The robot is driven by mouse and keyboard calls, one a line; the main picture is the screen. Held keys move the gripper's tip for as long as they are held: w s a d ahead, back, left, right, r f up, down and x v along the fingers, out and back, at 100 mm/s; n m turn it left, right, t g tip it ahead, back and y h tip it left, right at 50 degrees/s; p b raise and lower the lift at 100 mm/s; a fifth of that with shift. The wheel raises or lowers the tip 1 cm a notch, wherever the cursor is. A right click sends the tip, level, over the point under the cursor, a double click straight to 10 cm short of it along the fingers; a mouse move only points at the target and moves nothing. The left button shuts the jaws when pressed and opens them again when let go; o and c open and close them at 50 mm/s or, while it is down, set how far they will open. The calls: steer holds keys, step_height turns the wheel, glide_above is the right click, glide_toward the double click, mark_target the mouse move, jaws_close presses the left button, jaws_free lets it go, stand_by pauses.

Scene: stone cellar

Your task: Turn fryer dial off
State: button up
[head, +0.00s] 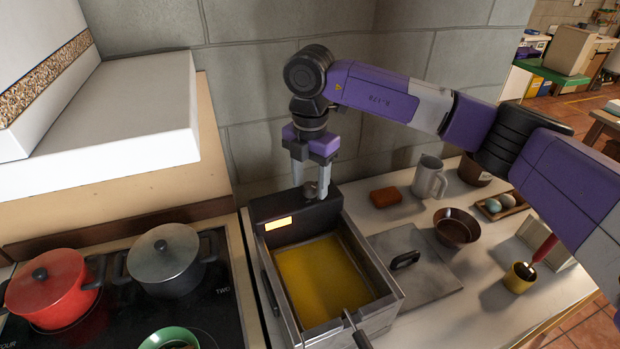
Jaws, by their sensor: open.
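The fryer (267,255) stands on the counter with yellow oil (325,277) in its basin. Its black control panel (272,208) is at the back, with a lit orange-yellow display (278,223). The dial (310,189), a small rounded grey knob, sits on the panel's top right part. My gripper (311,189) points down over the panel, its two fingers apart on either side of the dial. I cannot tell whether the fingers touch it. The dial's mark or setting is not visible.
Left of the fryer are a grey pot (163,258) and a red pot (52,287) on the black cooktop. To the right lie a lid (428,277), an orange block (385,197), a mug (429,177) and a brown bowl (457,227). A stone wall (235,110) stands close behind.

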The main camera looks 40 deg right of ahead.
jaws_close()
steer(key=shift+b, duration=0.35)
